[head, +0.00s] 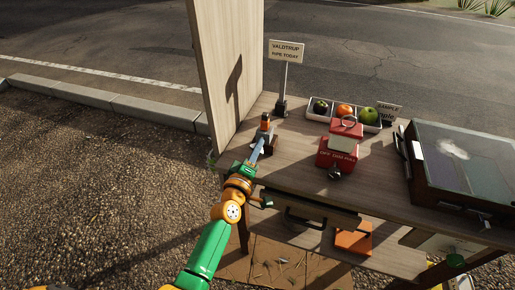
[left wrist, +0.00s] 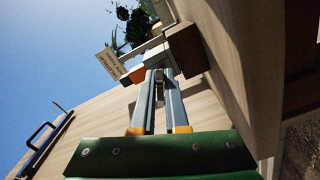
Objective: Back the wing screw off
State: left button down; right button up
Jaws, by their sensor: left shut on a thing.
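My left gripper (head: 261,140) reaches over the counter's near left edge to a small clamp-like fixture (head: 270,146) with a dark brown block and an orange top (head: 265,119). In the left wrist view my two grey fingers (left wrist: 160,74) run nearly parallel and are shut on a small grey-white part (left wrist: 158,57) beside the brown block (left wrist: 187,50). This part is where the wing screw seems to be, but its wings are hidden by the fingertips. I cannot tell how far it is turned. My right gripper does not show clearly in either view.
A wooden side panel (head: 226,60) stands left of the fixture. A sign on a post (head: 285,52), a white fruit tray (head: 316,115), a red box (head: 337,153) and a glass-topped case (head: 465,165) stand on the counter. An open drawer (head: 305,209) juts out below.

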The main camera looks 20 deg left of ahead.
pick_arm(q)
jog(key=shift+n, duration=0.3)
dwell(0.4)
jog(key=c, duration=1)
grip_release()
jog(key=shift+o, duration=0.2)
jog(key=s, duration=0.7)
jog(key=shift+a, duration=0.15)
jog(key=shift+s, duration=0.1)
